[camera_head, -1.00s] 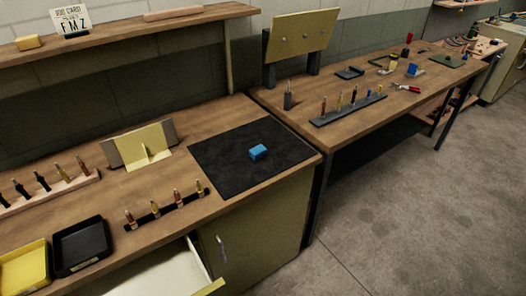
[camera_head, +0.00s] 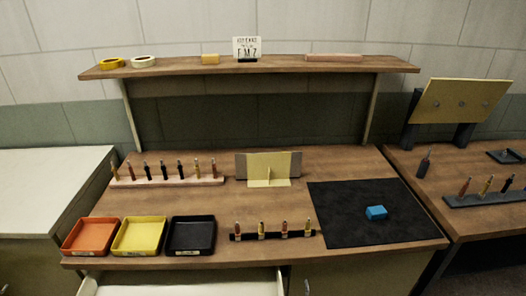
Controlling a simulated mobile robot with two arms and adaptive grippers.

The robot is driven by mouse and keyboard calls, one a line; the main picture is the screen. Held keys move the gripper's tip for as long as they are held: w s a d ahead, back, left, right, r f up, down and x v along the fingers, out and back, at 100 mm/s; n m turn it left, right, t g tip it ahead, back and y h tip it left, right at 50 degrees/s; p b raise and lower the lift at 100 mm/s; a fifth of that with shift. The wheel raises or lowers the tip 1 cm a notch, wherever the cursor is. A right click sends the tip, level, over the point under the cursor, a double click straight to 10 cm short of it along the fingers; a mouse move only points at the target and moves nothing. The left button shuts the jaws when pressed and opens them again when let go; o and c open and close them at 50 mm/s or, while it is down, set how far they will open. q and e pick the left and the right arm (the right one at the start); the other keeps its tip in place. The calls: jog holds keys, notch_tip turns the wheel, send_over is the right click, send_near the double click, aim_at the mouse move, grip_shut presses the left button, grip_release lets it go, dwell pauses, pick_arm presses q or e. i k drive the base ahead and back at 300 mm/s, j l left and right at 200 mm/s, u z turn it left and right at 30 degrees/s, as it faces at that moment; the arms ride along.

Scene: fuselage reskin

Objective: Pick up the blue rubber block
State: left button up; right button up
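The blue rubber block (camera_head: 376,212) lies on a black mat (camera_head: 345,226) at the right side of the wooden workbench (camera_head: 215,212). Nothing touches the block except the mat under it. Neither of my grippers shows in the head view.
Orange (camera_head: 88,236), yellow (camera_head: 140,236) and black (camera_head: 192,236) trays stand at the bench's front left. A short rack of tools (camera_head: 273,235) is left of the mat. A yellow bracket panel (camera_head: 268,168) stands behind. A drawer (camera_head: 180,283) is open below the front edge. A shelf (camera_head: 270,66) spans above.

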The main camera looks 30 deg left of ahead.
aim_at(376, 213)
jog(key=u, duration=4.55)
jog(key=z, duration=4.55)
jog(key=i+l+u, duration=0.15)
jog(key=l, duration=0.3)
jog(key=i+l+u, duration=0.15)
jog(key=l, duration=0.35)
jog(key=l+u, duration=0.15)
jog(key=l, duration=0.3)
jog(key=i, duration=0.05)
